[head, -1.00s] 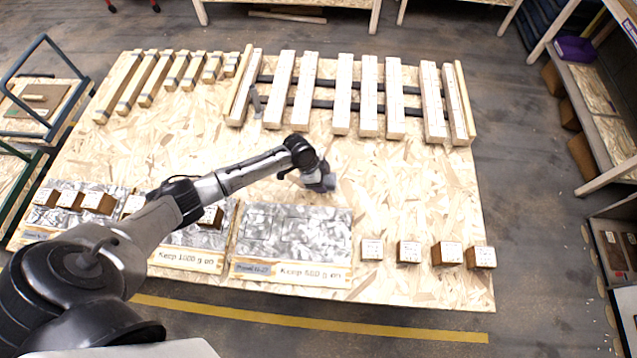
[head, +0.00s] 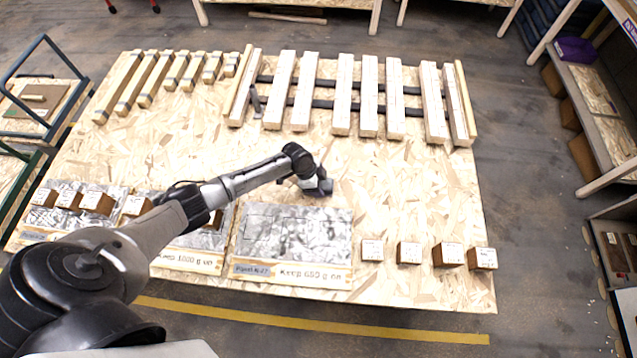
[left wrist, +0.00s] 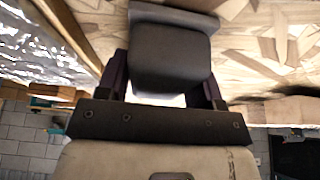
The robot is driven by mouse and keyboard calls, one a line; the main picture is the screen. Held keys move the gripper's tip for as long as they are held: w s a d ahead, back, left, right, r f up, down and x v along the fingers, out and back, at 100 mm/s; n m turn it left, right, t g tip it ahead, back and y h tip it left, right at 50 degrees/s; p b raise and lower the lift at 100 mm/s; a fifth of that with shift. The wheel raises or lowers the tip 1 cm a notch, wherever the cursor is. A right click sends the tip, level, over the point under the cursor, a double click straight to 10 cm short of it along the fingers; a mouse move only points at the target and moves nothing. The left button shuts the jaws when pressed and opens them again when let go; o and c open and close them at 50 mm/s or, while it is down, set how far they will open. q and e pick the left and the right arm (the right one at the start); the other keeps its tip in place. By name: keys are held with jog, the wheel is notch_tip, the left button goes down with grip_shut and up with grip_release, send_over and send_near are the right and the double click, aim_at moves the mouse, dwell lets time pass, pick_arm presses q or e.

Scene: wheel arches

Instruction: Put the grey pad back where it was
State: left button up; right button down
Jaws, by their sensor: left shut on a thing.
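Whether the pad touches the board is unclear. My right gripper is not in view.
Several brown blocks with white labels (head: 447,254) stand in a row at the front right. Pale wooden bars (head: 343,95) lie across dark strips at the back. More brown blocks (head: 97,203) sit on panels at left. The board's middle right is clear.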

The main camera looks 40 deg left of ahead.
pick_arm(q)
jog(key=o, duration=0.9)
jog(key=shift+f, duration=0.1)
jog(key=shift+r, duration=0.35)
jog(key=p+v, duration=0.2)
jog(key=v, duration=1)
jog(key=shift+g, duration=0.3)
jog(key=s+d+f, duration=0.1)
jog(key=s+d, duration=0.1)
jog(key=d, duration=0.1)
jog(key=s+d+f, duration=0.1)
jog(key=s+d, duration=0.2)
jog(key=s+d+f, duration=0.1)
jog(key=s+d, duration=0.1)
jog(key=d, duration=0.1)
jog(key=shift+s+d, duration=0.3)
jog(key=shift+d, duration=0.05)
jog(key=s+d+n, duration=0.2)
jog(key=s+d, duration=0.4)
jog(key=s, duration=0.2)
jog(key=shift+s+a+r+n+t+y, duration=0.3)
jog(key=shift+s+r+n+y, duration=0.3)
jog(key=shift+s+r+n, duration=0.9)
jog(key=shift+s+a+r+n+t+y, duration=0.25)
jog(key=shift+s+r+n+y, duration=0.5)
jog(key=shift+s, duration=1.35)
jog(key=shift+s+a+r+n+t+y, duration=0.15)
jog(key=shift+s+a+r+n+y, duration=0.25)
jog(key=shift+s+r+n, duration=1.15)
